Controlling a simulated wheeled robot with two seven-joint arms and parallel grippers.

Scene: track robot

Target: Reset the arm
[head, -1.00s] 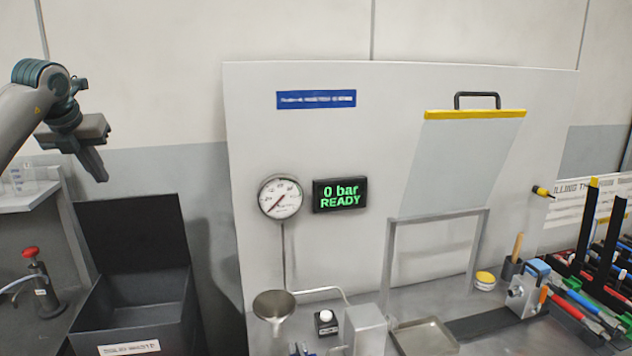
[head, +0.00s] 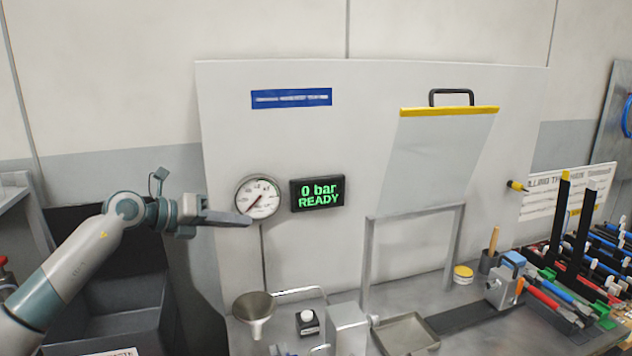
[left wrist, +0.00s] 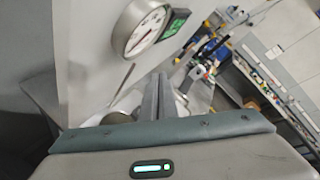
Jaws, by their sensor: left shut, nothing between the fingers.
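My left arm comes in from the left in the head view. Its gripper (head: 246,219) is shut and empty, pointing right, and overlaps the lower left of the round pressure gauge (head: 257,197) in the picture. I cannot tell whether it touches the gauge. In the left wrist view the shut fingers (left wrist: 158,95) point ahead, with the gauge (left wrist: 142,30) above them to the left. My right gripper is not in view.
A display (head: 317,194) reads "0 bar READY". Below are a funnel (head: 254,308), a metal tray (head: 407,335) and a frame under a raised clear shield (head: 440,155). A dark bin (head: 120,310) stands lower left. Racked tools (head: 570,290) crowd the right.

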